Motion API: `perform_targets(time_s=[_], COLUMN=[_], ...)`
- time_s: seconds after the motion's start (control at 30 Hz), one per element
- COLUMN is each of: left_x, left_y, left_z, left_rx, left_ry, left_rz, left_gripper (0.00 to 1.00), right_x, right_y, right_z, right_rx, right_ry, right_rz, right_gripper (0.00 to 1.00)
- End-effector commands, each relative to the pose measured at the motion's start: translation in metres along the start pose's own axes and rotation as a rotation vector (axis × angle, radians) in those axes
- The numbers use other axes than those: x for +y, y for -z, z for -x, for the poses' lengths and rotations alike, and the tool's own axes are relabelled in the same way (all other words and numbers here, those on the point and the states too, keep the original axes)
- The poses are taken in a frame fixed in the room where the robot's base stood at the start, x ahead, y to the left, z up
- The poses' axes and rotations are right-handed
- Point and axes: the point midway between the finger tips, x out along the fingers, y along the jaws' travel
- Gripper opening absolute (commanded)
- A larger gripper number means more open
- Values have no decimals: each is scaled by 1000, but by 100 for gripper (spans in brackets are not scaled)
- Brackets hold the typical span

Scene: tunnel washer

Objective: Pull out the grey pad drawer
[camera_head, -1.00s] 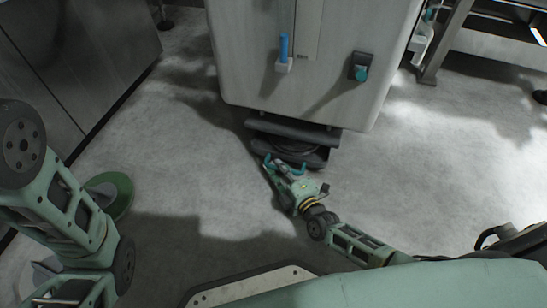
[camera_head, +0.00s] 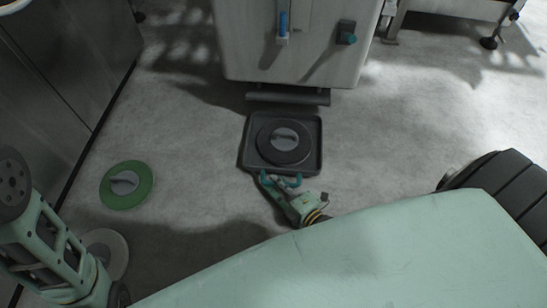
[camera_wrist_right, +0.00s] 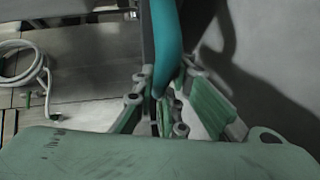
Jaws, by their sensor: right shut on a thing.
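The grey pad drawer (camera_head: 314,166) is a dark, shallow, square tray low at the floor, out in front of the pale machine. A round dark pad (camera_head: 303,152) with a grey hub lies in it. My right gripper (camera_head: 279,183) is at the drawer's near edge, shut on its teal handle (camera_head: 297,181). In the right wrist view the teal handle (camera_wrist_right: 167,40) runs between the fingers (camera_wrist_right: 162,97). Only links of my left arm show at the lower left; its gripper is out of view.
The machine (camera_head: 290,65) stands behind the drawer, with a dark bar (camera_head: 288,98) under it. A green disc (camera_head: 135,197) and a pale disc (camera_head: 118,251), partly hidden by my left arm, lie on the floor at left. Floor right of the drawer is clear.

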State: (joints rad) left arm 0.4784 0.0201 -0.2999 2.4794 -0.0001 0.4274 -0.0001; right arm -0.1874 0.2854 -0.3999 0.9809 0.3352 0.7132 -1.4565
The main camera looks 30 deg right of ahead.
Motion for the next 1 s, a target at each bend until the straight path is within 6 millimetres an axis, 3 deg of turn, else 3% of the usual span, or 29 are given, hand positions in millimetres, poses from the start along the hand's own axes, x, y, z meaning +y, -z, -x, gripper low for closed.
perform_targets(time_s=[0.47, 0.5, 0.7, 1.0], left_x=[0, 0, 0, 0], left_y=[-2, -2, -2, -2], left_z=[2, 2, 2, 1], left_rx=[-10, -10, -10, -5], left_ry=[4, 4, 4, -4], left_rz=[2, 2, 2, -2], left_gripper=[40, 40, 40, 40], right_x=[-1, -1, -1, -1], right_y=[2, 2, 2, 2], right_z=[4, 4, 4, 4], right_rx=[-1, -1, -1, 0], right_ry=[0, 0, 0, 0], right_rz=[-4, -4, -3, -1], right_gripper=[0, 12, 30, 31])
